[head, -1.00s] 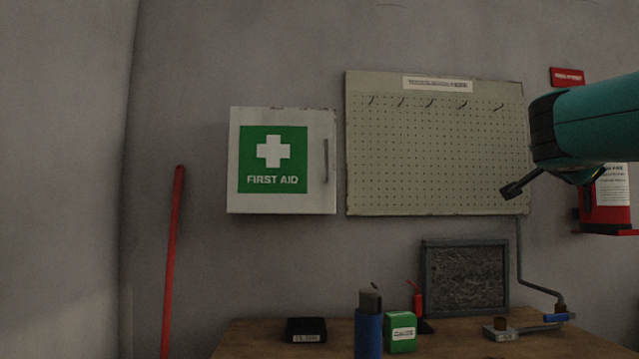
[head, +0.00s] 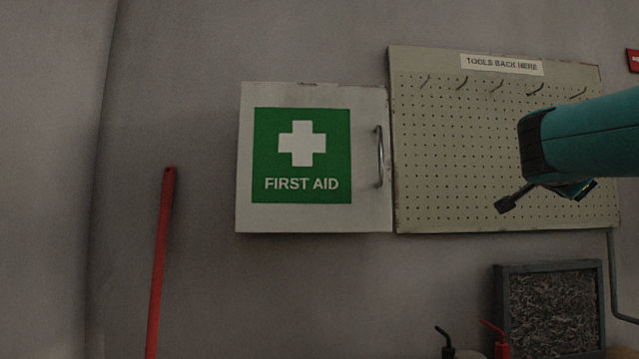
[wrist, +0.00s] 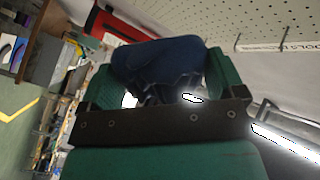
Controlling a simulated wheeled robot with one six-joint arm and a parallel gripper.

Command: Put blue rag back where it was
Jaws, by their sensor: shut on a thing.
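The blue rag (wrist: 158,62) is a dark blue, bunched cloth in the wrist view. It sits between the two green fingers of my gripper (wrist: 160,80), which is shut on it. Its lower edge is dark and its shape is hard to make out. In the head view my teal arm reaches in from the right, in front of the pegboard, and the rag cannot be made out there.
A red pole (head: 160,260) leans at left. A dark framed panel (head: 550,310) stands below the board.

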